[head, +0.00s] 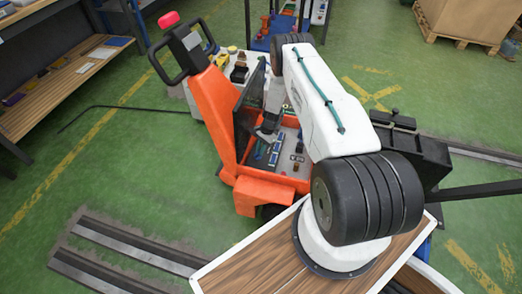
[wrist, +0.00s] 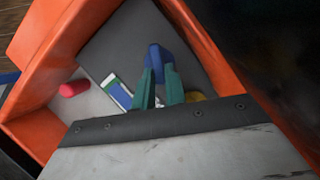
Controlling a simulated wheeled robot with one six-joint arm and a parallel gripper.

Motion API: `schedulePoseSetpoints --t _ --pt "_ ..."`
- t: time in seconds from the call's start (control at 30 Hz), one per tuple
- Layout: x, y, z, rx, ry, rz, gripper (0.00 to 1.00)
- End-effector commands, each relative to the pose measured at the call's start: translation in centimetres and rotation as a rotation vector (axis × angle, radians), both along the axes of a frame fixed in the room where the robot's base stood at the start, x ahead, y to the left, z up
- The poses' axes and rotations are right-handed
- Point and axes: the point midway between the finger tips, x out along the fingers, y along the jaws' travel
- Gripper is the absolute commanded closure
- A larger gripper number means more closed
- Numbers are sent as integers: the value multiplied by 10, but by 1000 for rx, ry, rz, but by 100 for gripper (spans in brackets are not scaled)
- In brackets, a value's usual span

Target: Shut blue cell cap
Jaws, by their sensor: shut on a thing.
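In the wrist view my gripper (wrist: 159,80) shows two teal fingers reaching down into an orange-walled tray (wrist: 32,85). Its fingertips are closed on a small blue piece (wrist: 154,54), which looks like the blue cell cap. The cap stands over the dark grey tray floor; whether it is fully down cannot be told, as the fingers cover its near side.
In the tray lie a red cylinder (wrist: 74,88), a blue, green and white block (wrist: 118,93) and a yellow piece (wrist: 195,96), partly hidden. The orange walls stand close around. A wooden bench (head: 75,70) is at the left; green floor (head: 130,165) between is mostly clear.

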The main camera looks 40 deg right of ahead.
Motion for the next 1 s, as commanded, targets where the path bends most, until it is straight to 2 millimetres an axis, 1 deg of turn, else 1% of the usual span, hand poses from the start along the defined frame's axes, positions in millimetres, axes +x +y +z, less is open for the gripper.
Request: schedulePoseSetpoints --t 0.2,0.4,0.97,1.0 --pt "3 1 0 0 0 128 100" --pt "4 1 0 1 0 194 100" --pt "4 1 0 0 0 223 100" --pt "4 1 0 0 -1 222 79"
